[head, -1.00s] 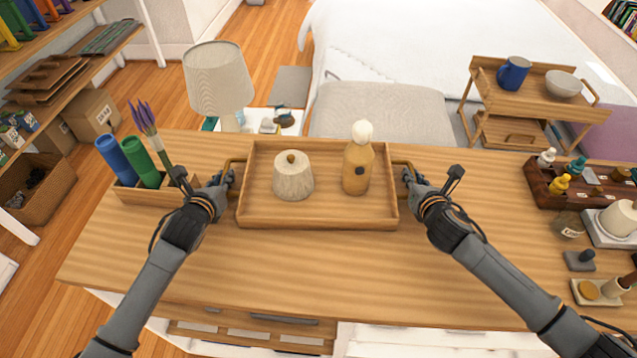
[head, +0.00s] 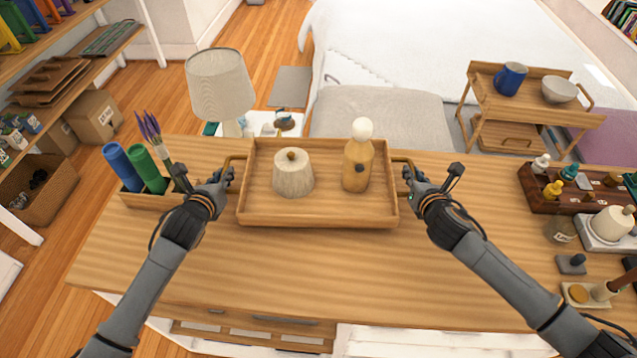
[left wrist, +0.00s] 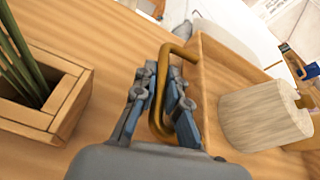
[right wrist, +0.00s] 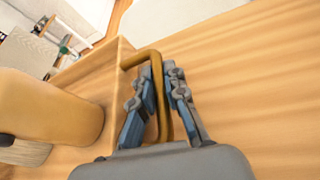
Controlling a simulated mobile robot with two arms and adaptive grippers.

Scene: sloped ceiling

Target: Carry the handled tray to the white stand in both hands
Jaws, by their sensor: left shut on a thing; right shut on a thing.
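The handled wooden tray (head: 318,216) is level over the wooden desk, near its back edge. It appears slightly above the desktop; the gap is hard to see. A pale ribbed jar with a knob lid (head: 293,177) and a tan bottle with a white round top (head: 358,165) stand upright in it. My left gripper (head: 226,178) is shut on the tray's left handle, which shows in the left wrist view (left wrist: 158,95). My right gripper (head: 408,178) is shut on the right handle, which shows in the right wrist view (right wrist: 160,90). I cannot identify the white stand for certain.
A lamp (head: 221,85) and a low white-topped table (head: 262,122) are behind the desk. A bottle rack (head: 550,200) is at right. The desk front is clear.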

